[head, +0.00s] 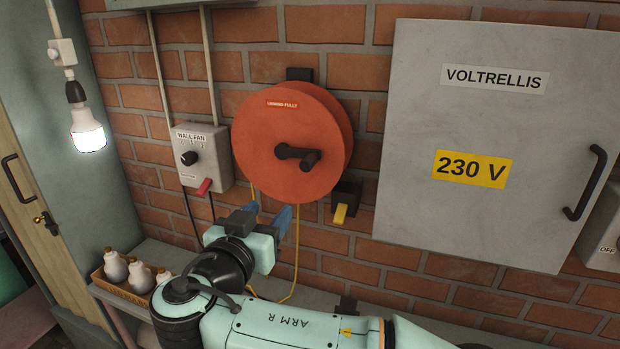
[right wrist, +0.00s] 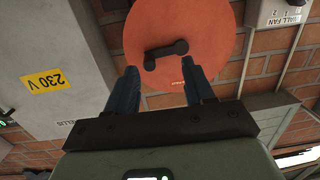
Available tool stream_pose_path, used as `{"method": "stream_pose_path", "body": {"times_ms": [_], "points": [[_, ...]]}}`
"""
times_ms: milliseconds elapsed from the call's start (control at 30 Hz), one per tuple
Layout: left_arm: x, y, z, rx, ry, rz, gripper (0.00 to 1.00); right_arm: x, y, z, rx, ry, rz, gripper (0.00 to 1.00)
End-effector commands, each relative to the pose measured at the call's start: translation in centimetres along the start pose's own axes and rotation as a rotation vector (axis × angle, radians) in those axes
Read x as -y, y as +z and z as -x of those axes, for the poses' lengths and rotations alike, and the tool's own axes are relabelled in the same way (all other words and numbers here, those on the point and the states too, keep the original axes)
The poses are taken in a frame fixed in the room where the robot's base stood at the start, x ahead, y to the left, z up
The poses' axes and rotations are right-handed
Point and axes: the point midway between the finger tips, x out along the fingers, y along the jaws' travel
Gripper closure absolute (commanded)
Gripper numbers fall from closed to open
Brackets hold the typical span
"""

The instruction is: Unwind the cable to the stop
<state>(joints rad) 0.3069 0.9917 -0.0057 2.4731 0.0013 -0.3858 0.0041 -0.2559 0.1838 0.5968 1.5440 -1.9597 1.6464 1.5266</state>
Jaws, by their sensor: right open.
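The orange cable reel (head: 260,125) hangs on the brick wall, with a label reading "UNWIND FULLY". A black crank with a handle (head: 309,160) sits at its middle. The yellow cable (head: 297,255) hangs below the reel, partly hidden by my arm. My right gripper (head: 266,215) is open and empty, just below the reel's lower edge. In the right wrist view, the reel (right wrist: 205,30) and its crank (right wrist: 166,53) lie beyond my open blue fingers (right wrist: 163,80), apart from them. A black block with a yellow lever (head: 340,213) is at the reel's lower right. My left gripper is out of view.
A "WALL FAN" switch box (head: 200,150) with a red lever is left of the reel. A grey 230 V cabinet (head: 480,110) with a black handle stands at right. A lit bulb (head: 87,130) hangs at left.

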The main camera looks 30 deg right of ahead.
Motion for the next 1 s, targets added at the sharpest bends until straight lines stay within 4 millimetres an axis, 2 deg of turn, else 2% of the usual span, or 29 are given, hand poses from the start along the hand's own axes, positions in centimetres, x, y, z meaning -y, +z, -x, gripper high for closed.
{"method": "stream_pose_path", "body": {"times_ms": [33, 100, 267, 700, 833, 1000], "points": [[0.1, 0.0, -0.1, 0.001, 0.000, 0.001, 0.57, -1.1, -1.7, 0.6, -0.035, 0.024, -0.058, 0.47], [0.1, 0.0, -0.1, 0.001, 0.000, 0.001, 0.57, -2.0, -3.0, 1.0, -0.064, 0.048, -0.105, 0.47], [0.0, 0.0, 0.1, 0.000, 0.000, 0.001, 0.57, -2.5, -3.7, 0.0, -0.077, 0.062, -0.126, 0.47], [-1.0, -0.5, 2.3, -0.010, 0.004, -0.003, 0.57, -3.0, -4.4, -8.8, -0.076, 0.062, -0.121, 0.47], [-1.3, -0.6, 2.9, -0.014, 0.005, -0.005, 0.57, -3.1, -4.5, -10.6, -0.075, 0.060, -0.120, 0.47], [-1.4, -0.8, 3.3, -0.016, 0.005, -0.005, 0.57, -3.1, -4.5, -11.9, -0.075, 0.058, -0.122, 0.47]]}}
